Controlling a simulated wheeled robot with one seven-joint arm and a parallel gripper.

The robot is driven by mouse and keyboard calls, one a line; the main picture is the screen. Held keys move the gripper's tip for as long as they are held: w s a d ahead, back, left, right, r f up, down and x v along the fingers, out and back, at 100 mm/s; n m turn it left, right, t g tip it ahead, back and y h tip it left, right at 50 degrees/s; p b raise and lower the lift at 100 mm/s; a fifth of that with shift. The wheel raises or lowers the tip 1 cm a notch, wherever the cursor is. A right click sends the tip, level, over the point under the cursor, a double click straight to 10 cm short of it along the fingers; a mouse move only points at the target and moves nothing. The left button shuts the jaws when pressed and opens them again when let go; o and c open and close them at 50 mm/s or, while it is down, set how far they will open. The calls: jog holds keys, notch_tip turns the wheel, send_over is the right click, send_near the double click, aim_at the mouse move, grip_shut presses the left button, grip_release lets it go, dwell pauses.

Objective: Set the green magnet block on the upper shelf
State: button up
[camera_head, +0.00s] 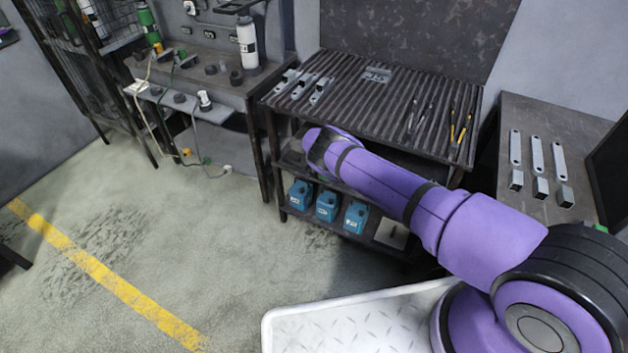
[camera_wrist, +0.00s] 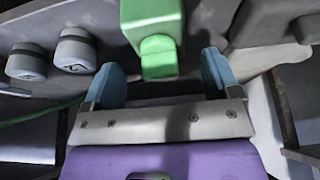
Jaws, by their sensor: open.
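The green magnet block (camera_wrist: 152,20) is at the top middle of the wrist view, with a smaller green part towards me. My gripper (camera_wrist: 160,75) is open, with its two blue fingers apart on either side of that smaller part. No finger contact with the green is visible. In the head view my purple arm reaches in front of the slatted table, and my fingers are hidden. The upper shelf (camera_head: 290,160) under the slatted top is partly hidden by my arm.
Blue boxes (camera_head: 327,205) stand on the lower shelf. Brackets and rods lie on the slatted table top (camera_head: 345,95). More brackets (camera_head: 538,165) lie on the right table. Grey knobbed pieces (camera_wrist: 28,62) are at the left of the wrist view. The left floor is clear.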

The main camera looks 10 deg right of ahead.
jog(key=shift+v, duration=1.25)
jog(key=s+a, duration=0.7)
jog(key=s, duration=0.2)
jog(key=shift+s, duration=0.3)
